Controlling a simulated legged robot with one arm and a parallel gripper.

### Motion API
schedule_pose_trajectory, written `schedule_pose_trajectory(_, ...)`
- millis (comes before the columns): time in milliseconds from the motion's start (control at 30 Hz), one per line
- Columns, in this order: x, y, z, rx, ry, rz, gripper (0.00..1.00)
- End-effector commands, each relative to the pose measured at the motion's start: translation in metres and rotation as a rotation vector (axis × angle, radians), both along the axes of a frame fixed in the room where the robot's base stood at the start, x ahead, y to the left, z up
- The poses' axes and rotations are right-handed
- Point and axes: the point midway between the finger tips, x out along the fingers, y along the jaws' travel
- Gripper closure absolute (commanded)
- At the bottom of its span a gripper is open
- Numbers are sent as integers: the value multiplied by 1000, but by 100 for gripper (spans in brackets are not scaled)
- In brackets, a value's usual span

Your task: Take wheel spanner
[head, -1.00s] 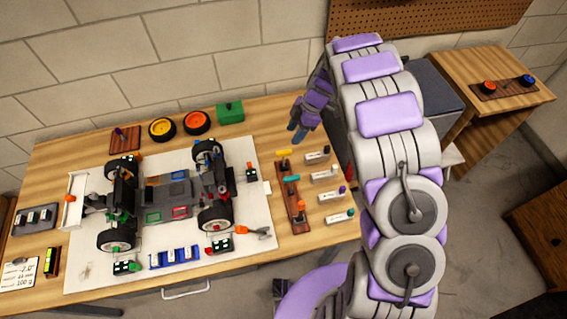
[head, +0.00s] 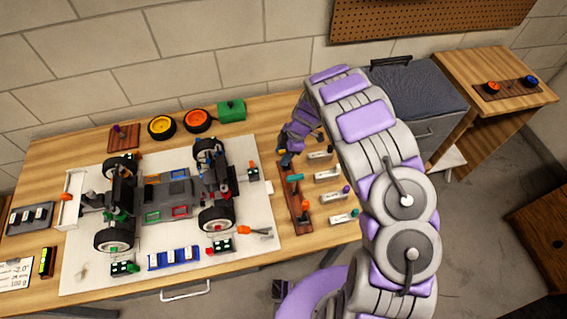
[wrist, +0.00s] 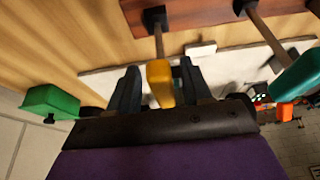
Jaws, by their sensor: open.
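A wooden tool rack (head: 303,216) on the right of the bench holds several tools; teal (head: 296,177) and orange-red handles show in the head view. In the wrist view a yellow handle (wrist: 160,88) on a metal shaft sits between the two dark fingers of my gripper (wrist: 159,68), which is open. I cannot tell whether the handle touches a finger. In the head view my gripper (head: 286,158) is at the rack's far end and hides the yellow handle. No label shows which tool is the wheel spanner. An orange-handled tool (head: 255,232) lies on the white mat.
A racecar chassis (head: 180,190) stands on the white mat (head: 85,255) to the left. Labelled tools (head: 327,176) lie right of the rack. The teal handle (wrist: 298,75) is close by in the wrist view. A green box (head: 231,111) and loose wheels (head: 197,120) stand at the back.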

Motion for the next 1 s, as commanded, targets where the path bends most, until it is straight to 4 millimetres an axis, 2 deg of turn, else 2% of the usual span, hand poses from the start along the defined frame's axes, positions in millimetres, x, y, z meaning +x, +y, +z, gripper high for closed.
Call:
schedule_pose_trajectory(100,-2,1,-11,3,1,0,51)
schedule_pose_trajectory(333,-2,5,-12,-1,0,-1,52)
schedule_pose_trajectory(833,-2,4,-12,0,0,-1,100)
schedule_pose_trajectory(1000,-2,4,-12,1,0,-1,100)
